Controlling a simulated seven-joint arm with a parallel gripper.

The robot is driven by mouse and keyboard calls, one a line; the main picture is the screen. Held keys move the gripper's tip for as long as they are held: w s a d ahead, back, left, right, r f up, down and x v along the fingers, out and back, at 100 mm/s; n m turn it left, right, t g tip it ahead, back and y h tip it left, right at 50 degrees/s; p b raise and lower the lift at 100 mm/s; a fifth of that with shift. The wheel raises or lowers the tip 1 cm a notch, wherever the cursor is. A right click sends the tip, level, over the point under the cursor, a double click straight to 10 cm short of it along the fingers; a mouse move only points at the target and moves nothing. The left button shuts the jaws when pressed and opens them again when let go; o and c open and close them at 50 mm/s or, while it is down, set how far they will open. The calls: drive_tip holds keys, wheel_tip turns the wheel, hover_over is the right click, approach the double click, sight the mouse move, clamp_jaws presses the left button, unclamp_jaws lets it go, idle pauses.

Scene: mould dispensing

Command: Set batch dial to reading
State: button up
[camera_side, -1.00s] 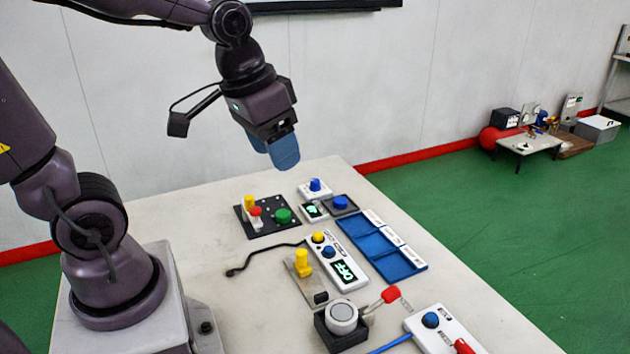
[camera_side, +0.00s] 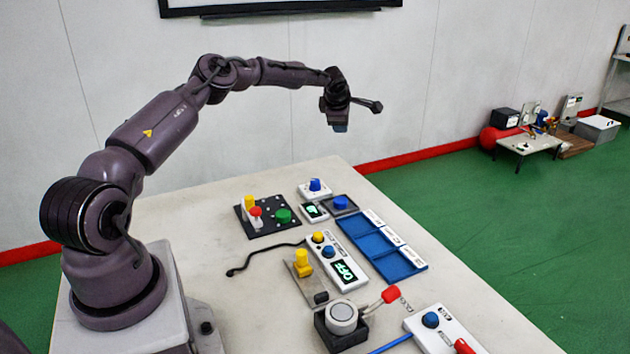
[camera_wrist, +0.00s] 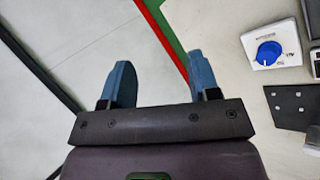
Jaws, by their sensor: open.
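A blue dial (camera_side: 315,185) sits on a small white box at the far end of the table. In the wrist view the dial (camera_wrist: 268,53) is at the upper right, with a white pointer mark and small print that I cannot read. A small display with a lit green mark (camera_side: 314,210) lies just in front of it, too small to read. My gripper (camera_side: 340,127) hangs high above the far end of the table, clear of the dial. In the wrist view my gripper's blue fingers (camera_wrist: 160,75) are apart with nothing between them, left of the dial.
A black panel (camera_side: 266,226) with yellow, red and green controls stands left of the display. A blue button (camera_side: 341,202) is to its right.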

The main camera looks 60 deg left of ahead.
drive_tip(key=s+a+f+n+g+h, duration=0.1)
drive_tip(key=s+f+n+g+h, duration=0.1)
drive_tip(key=s+f, duration=0.2)
drive_tip(key=g+h, duration=0.3)
drive_tip(key=h, duration=0.1)
hover_over(315, 180)
wheel_tip(315, 180, down, 12)
drive_tip(key=shift+f, duration=0.25)
drive_tip(key=c, duration=0.9)
